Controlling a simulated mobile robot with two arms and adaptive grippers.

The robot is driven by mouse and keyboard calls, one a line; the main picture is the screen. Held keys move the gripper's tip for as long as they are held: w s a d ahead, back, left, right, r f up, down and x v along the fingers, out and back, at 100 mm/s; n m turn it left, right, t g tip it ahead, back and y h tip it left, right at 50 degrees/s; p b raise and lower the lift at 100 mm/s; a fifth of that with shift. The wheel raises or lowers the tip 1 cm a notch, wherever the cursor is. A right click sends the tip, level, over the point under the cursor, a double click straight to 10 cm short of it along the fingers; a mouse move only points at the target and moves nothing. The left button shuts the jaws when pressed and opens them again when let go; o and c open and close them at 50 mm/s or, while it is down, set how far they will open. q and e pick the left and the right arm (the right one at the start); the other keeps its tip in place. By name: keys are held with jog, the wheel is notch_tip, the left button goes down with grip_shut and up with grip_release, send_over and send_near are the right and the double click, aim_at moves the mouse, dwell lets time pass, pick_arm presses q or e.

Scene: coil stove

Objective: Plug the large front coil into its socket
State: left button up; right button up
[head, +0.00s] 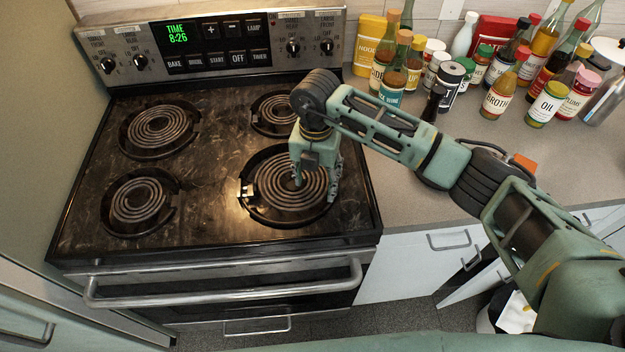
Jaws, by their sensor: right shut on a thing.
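The large front coil (275,190) is a dark spiral at the front right of the stove top. It is in or just above its round black drip pan (263,218); I cannot tell whether it lies flat or is slightly raised. A pale, bright socket piece (247,190) shows at the left edge of the pan. Whether the coil's prongs are in it is too small to tell. My right gripper (315,190) reaches down over the right half of the coil and is shut on it. The gripper hides part of the coil. My left gripper is out of view.
Three other coils sit on the stove: back left (158,128), front left (138,200) and back right (277,113). The control panel (215,42) rises behind. Several bottles and jars, including an oil bottle (545,105), crowd the right counter (400,198). The oven handle (225,292) juts out in front.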

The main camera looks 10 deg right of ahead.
jog(key=shift+w+d+f, duration=0.2)
jog(key=shift+d+f, duration=0.05)
jog(key=shift+d, duration=0.4)
jog(key=shift+w+a+r, duration=0.1)
jog(key=shift+a+r, duration=0.05)
jog(key=shift+a, duration=0.35)
jog(key=shift+w+a+r+b, duration=0.15)
jog(key=shift+a+b, duration=0.2)
jog(key=shift+a, duration=0.7)
jog(key=shift+d+r, duration=0.15)
jog(key=shift+d, duration=0.15)
jog(key=o, duration=1.6)
